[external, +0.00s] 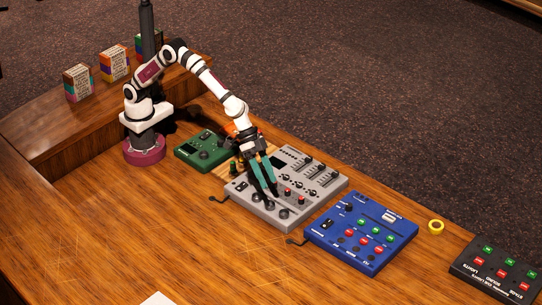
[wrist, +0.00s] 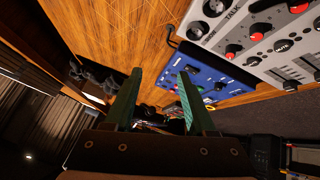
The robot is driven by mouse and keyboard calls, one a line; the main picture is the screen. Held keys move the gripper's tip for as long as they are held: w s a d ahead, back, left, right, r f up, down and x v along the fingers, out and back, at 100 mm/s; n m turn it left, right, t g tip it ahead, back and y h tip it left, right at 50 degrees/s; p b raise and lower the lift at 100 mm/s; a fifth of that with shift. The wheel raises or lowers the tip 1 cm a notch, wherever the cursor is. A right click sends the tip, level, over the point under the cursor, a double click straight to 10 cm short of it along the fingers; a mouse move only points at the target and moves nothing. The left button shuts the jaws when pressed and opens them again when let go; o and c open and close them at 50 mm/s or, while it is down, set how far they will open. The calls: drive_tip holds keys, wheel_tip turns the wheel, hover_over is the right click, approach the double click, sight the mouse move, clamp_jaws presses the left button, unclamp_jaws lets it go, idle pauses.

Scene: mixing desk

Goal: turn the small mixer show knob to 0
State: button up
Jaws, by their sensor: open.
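A grey mixer (external: 308,182) with sliders, red-capped knobs and black knobs lies in the middle of the desk. A blue panel (external: 343,250) with red and green buttons and a black knob (external: 349,208) lies to its right.
A green box (external: 204,150) with knobs lies left of the grey mixer. A black light board (external: 497,270) and a yellow ring (external: 436,227) are to the right. Several small boxes (external: 115,62) stand on the raised shelf (external: 55,125). The front desk (external: 170,225) is mostly clear.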

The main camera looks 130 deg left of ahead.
sight(300, 198)
drive_tip(key=s+a+f+y, duration=0.2)
drive_tip(key=s+a+y, duration=0.2)
drive_tip(key=s+a, duration=0.35)
drive_tip(key=x, duration=1.6)
drive_tip(key=shift+w+a+r, duration=0.15)
drive_tip(key=shift+w+r, duration=0.2)
drive_tip(key=shift+r, duration=0.1)
clamp_jaws()
